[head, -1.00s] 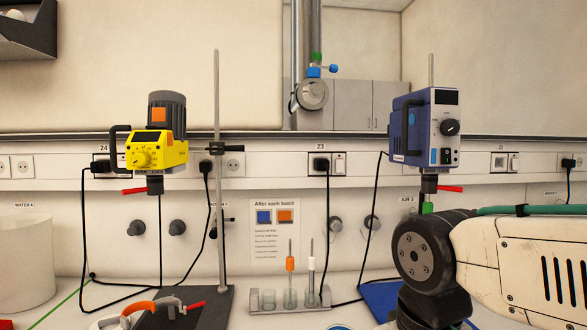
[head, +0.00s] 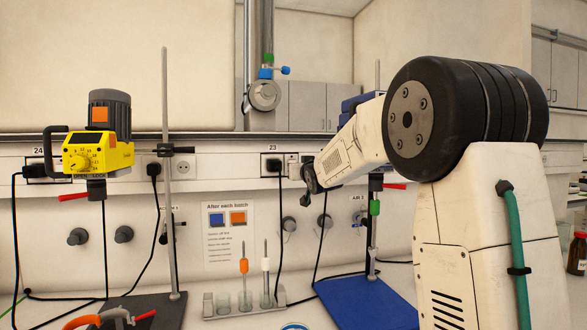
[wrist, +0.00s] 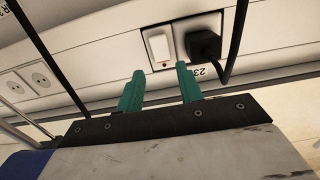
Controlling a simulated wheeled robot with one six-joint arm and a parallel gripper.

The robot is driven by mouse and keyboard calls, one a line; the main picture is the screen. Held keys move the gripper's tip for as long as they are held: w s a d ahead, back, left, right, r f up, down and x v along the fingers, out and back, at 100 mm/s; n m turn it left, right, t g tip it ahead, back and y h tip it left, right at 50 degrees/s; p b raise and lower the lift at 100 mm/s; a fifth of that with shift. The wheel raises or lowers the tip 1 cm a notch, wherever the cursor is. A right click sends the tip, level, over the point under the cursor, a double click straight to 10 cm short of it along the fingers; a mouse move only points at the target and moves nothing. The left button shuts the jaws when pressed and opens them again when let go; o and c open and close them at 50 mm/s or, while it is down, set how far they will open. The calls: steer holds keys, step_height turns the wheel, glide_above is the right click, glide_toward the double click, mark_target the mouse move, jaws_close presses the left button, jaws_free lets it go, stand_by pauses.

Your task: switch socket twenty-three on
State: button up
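Socket twenty-three (head: 272,167) is on the wall trunking under the label "23", with a black plug in it. The plug (wrist: 205,44) is large in the wrist view, where the label appears upside down. Beside it is a white rocker switch (wrist: 158,45), also seen in the head view (head: 292,166). I cannot tell which way the rocker is set. My gripper (wrist: 160,72) has two teal fingers, apart and empty, just short of the switch panel. One fingertip is near the gap between switch and plug.
The plug's black cable (wrist: 236,45) hangs close to the fingers. A yellow stirrer (head: 98,153) on a stand is at left, socket 24 (head: 42,166) behind it. A blue stand base (head: 365,303) lies below my arm. A tube rack (head: 240,303) stands on the bench.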

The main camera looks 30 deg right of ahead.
steer(key=x, duration=0.7)
steer(key=shift+w, duration=0.3)
